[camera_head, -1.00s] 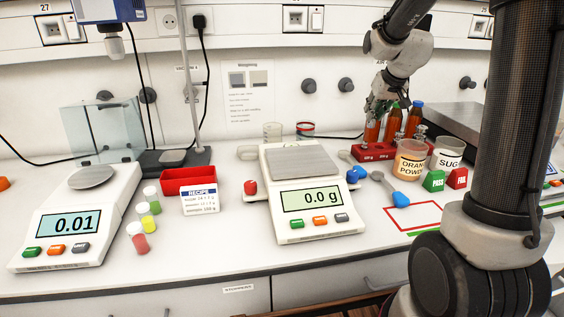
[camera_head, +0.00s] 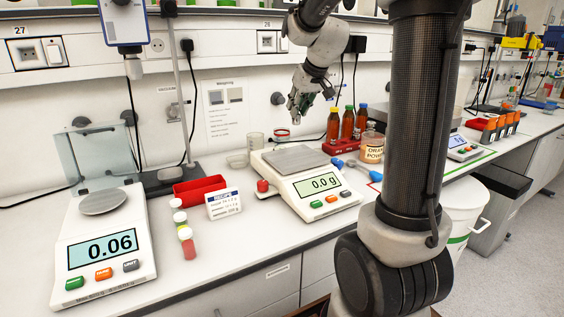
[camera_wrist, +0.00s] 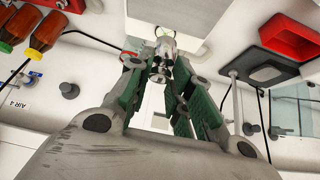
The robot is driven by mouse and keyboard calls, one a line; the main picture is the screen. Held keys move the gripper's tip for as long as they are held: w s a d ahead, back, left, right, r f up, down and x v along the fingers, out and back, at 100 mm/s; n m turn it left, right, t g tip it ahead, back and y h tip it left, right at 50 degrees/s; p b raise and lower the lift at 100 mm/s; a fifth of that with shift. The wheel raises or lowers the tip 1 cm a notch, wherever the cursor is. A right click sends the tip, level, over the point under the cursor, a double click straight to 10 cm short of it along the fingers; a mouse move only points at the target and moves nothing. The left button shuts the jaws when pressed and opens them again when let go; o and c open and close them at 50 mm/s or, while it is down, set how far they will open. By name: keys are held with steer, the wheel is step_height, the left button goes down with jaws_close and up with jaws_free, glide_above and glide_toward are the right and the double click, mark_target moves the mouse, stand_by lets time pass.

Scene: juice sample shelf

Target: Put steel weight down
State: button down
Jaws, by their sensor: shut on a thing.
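My gripper (camera_head: 299,106) is in the air above the back of the counter, behind the middle scale (camera_head: 297,158), whose display reads 0.0 g. In the wrist view its green-padded fingers (camera_wrist: 165,70) come together at the tips on a small, shiny steel weight (camera_wrist: 164,47). In the head view the weight (camera_head: 295,117) is a tiny metallic spot under the fingertips, apart from the counter and the scale. The fingers partly hide it.
The red rack with amber bottles (camera_head: 347,126) stands right of the middle scale, beside the orange powder jar (camera_head: 372,149). A red tray (camera_head: 199,189), recipe card (camera_head: 224,203) and capped vials (camera_head: 186,240) lie left. Another scale (camera_head: 102,243) reads 0.06. The front counter strip is clear.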

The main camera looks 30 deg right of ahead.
glide_above(297, 157)
step_height(297, 157, down, 10)
steer(key=shift+a+f, duration=0.1)
steer(key=shift+f, duration=0.1)
steer(key=shift+f, duration=0.15)
steer(key=c, duration=1.3)
jaws_free()
